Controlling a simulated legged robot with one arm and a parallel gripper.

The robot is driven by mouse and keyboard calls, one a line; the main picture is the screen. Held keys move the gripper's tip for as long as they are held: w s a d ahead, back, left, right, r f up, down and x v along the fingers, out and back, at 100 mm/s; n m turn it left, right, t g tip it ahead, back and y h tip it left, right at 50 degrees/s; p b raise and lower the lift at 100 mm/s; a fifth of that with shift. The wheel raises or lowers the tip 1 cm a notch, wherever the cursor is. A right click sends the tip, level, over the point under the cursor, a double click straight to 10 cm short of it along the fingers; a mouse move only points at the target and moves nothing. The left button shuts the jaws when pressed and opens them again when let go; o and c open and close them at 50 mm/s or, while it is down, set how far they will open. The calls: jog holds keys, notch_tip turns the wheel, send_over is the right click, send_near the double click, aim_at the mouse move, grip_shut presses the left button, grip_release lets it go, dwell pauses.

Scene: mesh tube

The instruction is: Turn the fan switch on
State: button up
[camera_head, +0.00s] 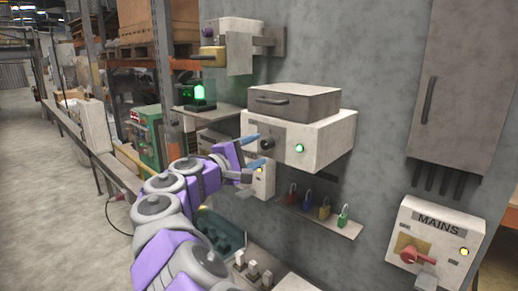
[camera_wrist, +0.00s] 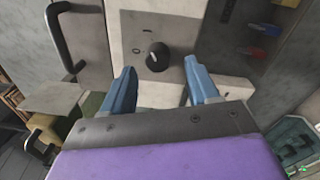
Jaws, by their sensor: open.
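A black rotary knob (camera_head: 267,144) sits on the front of a white wall box (camera_head: 325,140) with a grey hooded top and a lit green lamp (camera_head: 299,148). Its label is too small to read, so I cannot tell whether it names the fan. My gripper (camera_head: 261,149) is open and empty, with one finger to either side of the knob's line. It appears short of the knob; contact is not visible.
A shelf with several coloured padlocks (camera_head: 324,211) is below right. A MAINS box (camera_head: 435,245) with a red handle is at lower right. Another switch box (camera_head: 228,45) is above, and a green lamp (camera_head: 199,93) stands at left. A grey cabinet (camera_head: 465,80) is at right.

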jog(key=v, duration=1.4)
jog(key=shift+s+f+p, duration=0.15)
jog(key=shift+f+p, duration=0.05)
jog(key=shift+p, duration=0.2)
jog(key=shift+a, duration=0.1)
